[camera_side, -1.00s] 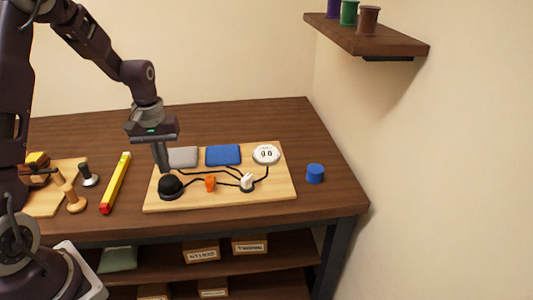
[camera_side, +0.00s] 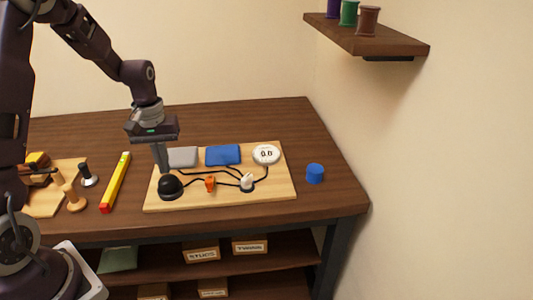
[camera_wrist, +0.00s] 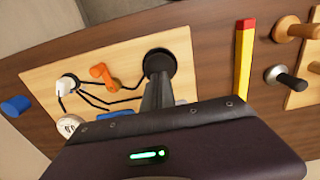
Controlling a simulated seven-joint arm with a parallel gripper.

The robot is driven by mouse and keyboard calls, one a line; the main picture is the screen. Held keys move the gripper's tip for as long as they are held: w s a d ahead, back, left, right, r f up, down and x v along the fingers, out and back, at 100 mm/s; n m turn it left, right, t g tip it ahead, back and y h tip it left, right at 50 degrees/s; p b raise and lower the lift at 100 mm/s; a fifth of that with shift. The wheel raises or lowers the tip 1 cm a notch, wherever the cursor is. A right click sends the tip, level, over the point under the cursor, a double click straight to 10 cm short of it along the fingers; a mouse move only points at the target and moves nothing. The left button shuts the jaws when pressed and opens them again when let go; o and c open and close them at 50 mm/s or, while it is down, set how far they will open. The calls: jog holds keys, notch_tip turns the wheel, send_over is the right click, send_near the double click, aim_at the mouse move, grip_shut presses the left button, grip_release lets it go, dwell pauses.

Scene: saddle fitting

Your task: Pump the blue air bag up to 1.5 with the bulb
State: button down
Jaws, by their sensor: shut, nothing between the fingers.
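The blue air bag (camera_side: 223,155) lies flat at the back of a light wooden board (camera_side: 279,189); its edge shows in the wrist view (camera_wrist: 115,114). The black bulb (camera_side: 171,187) is at the board's front left and shows in the wrist view (camera_wrist: 160,63). My gripper (camera_side: 164,170) is shut and empty, pointing down just above and behind the bulb; whether it touches is unclear. A round white gauge (camera_side: 266,154) seems to read 0.0, but the digits are small. An orange valve (camera_side: 210,184) and a white valve (camera_side: 247,182) sit along black tubes.
A grey bag (camera_side: 184,157) lies left of the blue one, close to my fingers. A yellow bar with red ends (camera_side: 116,182) and a board with wooden-handled tools (camera_side: 45,203) are at the left. A blue cylinder (camera_side: 315,174) stands right of the board. The table behind is clear.

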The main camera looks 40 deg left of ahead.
aim_at(167, 177)
jog(key=shift+f, duration=1.7)
jog(key=shift+r, duration=1.7)
jog(key=shift+f, duration=0.1)
jog(key=shift+f, duration=1.6)
jog(key=shift+r, duration=1.7)
jog(key=shift+f, duration=0.15)
